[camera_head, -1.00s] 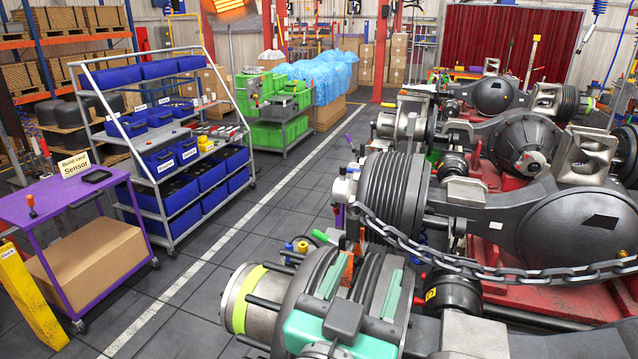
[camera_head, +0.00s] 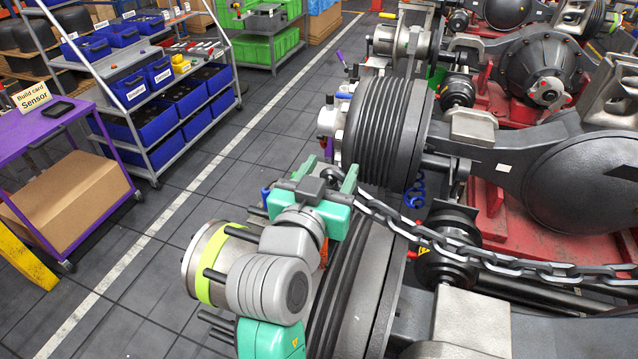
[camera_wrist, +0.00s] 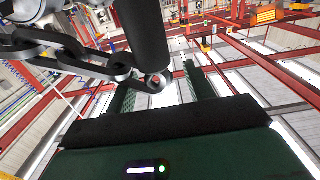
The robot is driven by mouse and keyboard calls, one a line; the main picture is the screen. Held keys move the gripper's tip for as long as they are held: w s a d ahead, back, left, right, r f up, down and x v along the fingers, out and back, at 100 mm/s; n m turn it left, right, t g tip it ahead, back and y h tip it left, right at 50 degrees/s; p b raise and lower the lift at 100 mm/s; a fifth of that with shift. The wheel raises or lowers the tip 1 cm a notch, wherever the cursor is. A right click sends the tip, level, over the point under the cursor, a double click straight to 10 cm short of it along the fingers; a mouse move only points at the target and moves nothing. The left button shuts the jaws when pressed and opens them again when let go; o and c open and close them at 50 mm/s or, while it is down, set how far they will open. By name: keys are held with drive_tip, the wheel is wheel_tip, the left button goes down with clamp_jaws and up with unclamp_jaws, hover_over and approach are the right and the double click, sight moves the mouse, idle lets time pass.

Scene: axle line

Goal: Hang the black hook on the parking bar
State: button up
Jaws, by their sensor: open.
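A dark chain (camera_head: 470,258) runs from the right to a dark, curved end piece (camera_head: 336,176), apparently the black hook, at my gripper (camera_head: 330,168). My gripper is open, with one green finger on each side of this end in the head view. In the wrist view the chain (camera_wrist: 62,48) enters from the left, and its curved end (camera_wrist: 155,84) shows between the fingers of my gripper (camera_wrist: 158,78). A thick dark cylinder (camera_wrist: 140,35) comes down beside it. I cannot tell whether this is the parking bar, or whether the hook touches it.
A large ribbed drum (camera_head: 385,140) with axle housings (camera_head: 590,175) stands just beyond my gripper. A second ribbed drum (camera_head: 345,285) is close below my arm. A purple cart (camera_head: 45,130) and a rack of blue bins (camera_head: 150,130) stand left, across clear floor.

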drive_tip(key=shift+x, duration=0.9)
clamp_jaws()
drive_tip(key=c, duration=0.8)
unclamp_jaws()
clamp_jaws()
drive_tip(key=shift+r, duration=0.25)
